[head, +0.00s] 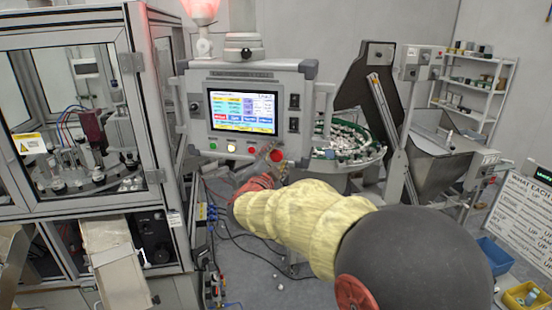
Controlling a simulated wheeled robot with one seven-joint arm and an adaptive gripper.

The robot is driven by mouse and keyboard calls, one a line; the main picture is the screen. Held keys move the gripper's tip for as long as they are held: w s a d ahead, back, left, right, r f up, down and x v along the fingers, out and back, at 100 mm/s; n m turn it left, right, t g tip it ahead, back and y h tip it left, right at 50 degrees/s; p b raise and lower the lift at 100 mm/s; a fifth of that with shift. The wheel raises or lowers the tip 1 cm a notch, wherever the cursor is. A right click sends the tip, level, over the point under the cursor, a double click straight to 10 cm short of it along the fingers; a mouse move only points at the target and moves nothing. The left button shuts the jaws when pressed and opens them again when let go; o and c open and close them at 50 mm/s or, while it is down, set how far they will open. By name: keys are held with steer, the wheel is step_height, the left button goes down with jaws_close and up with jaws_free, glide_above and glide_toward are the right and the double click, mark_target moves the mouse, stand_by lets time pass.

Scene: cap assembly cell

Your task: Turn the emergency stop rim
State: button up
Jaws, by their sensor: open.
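The red emergency stop (277,156) sits at the lower right of the control panel (296,76), below its screen. It shows as a red disc, and its rim is partly covered by my gripper. My gripper (268,157) is open, with its grey fingers at the left and lower side of the red disc. My yellow-sleeved arm reaches to it from the lower right. At this size I cannot tell whether the fingers touch the rim.
A glass-doored machine (128,150) stands close on the left. Cables lie on the floor below.

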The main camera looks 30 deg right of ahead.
stand_by(0.3)
steer(key=v, duration=1.2)
